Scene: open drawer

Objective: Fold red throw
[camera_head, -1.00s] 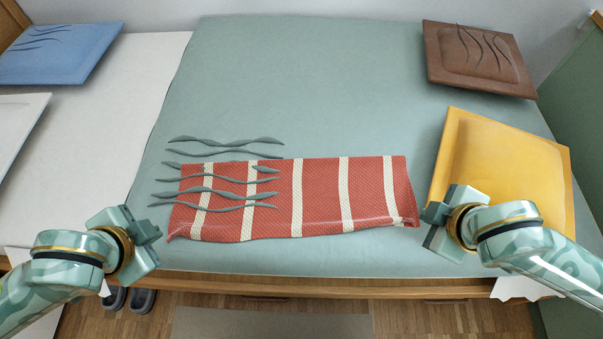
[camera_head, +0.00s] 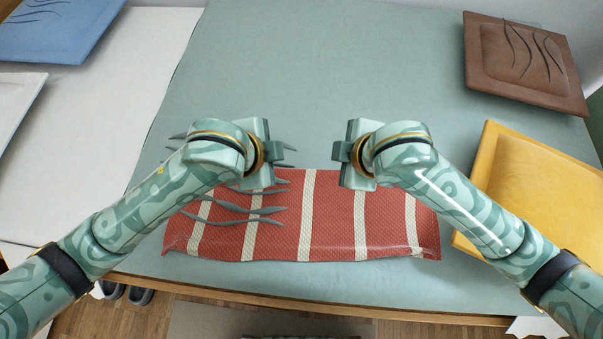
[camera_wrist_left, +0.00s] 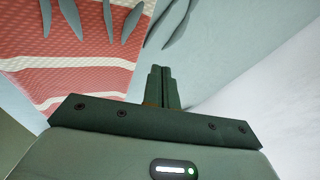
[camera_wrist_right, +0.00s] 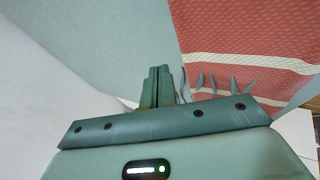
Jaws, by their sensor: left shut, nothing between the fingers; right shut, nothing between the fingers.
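The red throw (camera_head: 330,225) with cream stripes lies as a wide flat strip across the near part of the green bed cover. Grey-green wavy strips lie over its left part. It also shows in the left wrist view (camera_wrist_left: 85,60) and the right wrist view (camera_wrist_right: 215,30). My left gripper (camera_head: 280,153) is shut and empty, over the throw's far edge left of its middle. My right gripper (camera_head: 338,152) is shut and empty, over the far edge right of the middle. The two face each other with a gap between. The arms hide parts of the throw's ends and far edge.
A yellow cushion (camera_head: 535,190) lies at the right and a brown cushion (camera_head: 525,65) at the far right. A blue cushion (camera_head: 55,30) and a white one (camera_head: 15,105) lie at the left.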

